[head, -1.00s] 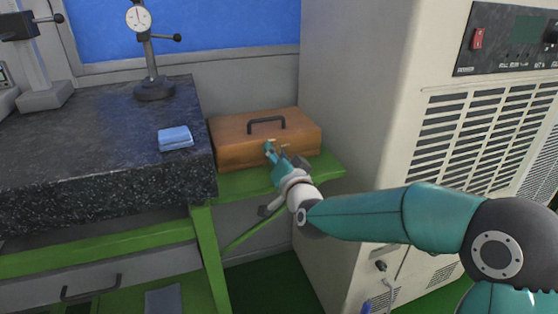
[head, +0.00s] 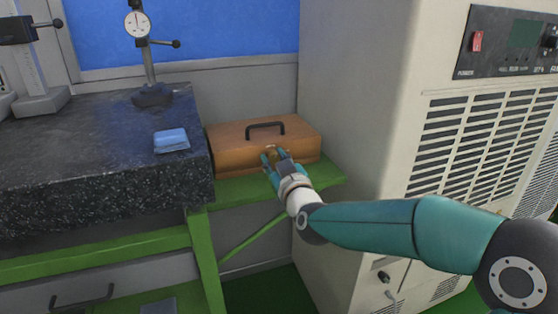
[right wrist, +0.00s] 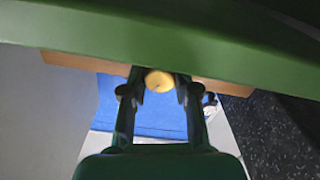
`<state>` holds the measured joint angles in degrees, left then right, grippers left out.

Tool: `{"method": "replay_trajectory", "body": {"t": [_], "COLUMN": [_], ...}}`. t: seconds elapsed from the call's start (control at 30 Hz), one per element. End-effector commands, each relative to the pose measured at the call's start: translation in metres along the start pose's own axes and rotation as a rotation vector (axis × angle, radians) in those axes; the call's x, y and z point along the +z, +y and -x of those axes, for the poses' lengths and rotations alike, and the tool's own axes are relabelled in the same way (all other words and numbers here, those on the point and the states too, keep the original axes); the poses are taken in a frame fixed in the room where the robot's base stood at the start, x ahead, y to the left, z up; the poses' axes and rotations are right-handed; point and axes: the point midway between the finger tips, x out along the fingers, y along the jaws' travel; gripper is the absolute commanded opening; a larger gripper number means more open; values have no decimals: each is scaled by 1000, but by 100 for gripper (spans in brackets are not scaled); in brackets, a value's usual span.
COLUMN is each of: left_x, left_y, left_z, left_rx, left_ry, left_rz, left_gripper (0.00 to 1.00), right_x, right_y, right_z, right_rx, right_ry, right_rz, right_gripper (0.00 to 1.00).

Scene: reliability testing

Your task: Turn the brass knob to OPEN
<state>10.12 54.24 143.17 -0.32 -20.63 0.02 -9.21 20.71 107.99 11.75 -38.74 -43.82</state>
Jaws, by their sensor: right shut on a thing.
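The brass knob (right wrist: 159,80) shows in the right wrist view as a round yellow disc between the two fingers of my right gripper (right wrist: 160,92). The gripper is shut on it. In the head view my right gripper (head: 275,158) is at the front face of a brown wooden case (head: 235,145) with a dark handle on its lid, and its fingers mostly hide the knob. The lid looks closed. No OPEN mark can be read. My left gripper is not in view.
The case stands on a green shelf (head: 245,190), between a dark granite table (head: 90,125) and a tall beige cabinet (head: 350,110). A blue folded cloth (head: 171,141) and a dial gauge stand (head: 151,95) are on the granite.

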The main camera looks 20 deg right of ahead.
Motion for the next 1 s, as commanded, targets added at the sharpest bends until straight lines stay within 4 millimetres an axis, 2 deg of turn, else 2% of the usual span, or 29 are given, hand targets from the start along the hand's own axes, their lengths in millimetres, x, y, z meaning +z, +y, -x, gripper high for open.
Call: {"method": "replay_trajectory", "body": {"t": [0.03,0.43,1.0], "left_x": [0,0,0], "left_y": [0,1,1], "left_z": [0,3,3], "left_rx": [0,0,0], "left_ry": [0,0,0], "left_rz": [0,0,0], "left_gripper": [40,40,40], "right_x": [6,6,7], "right_y": [-2,-3,-3], "right_z": [0,0,0], "right_rx": [-6,-9,-11], "right_ry": [-14,-14,-13], "right_rz": [41,291,350], "right_gripper": [0,0,0]}}
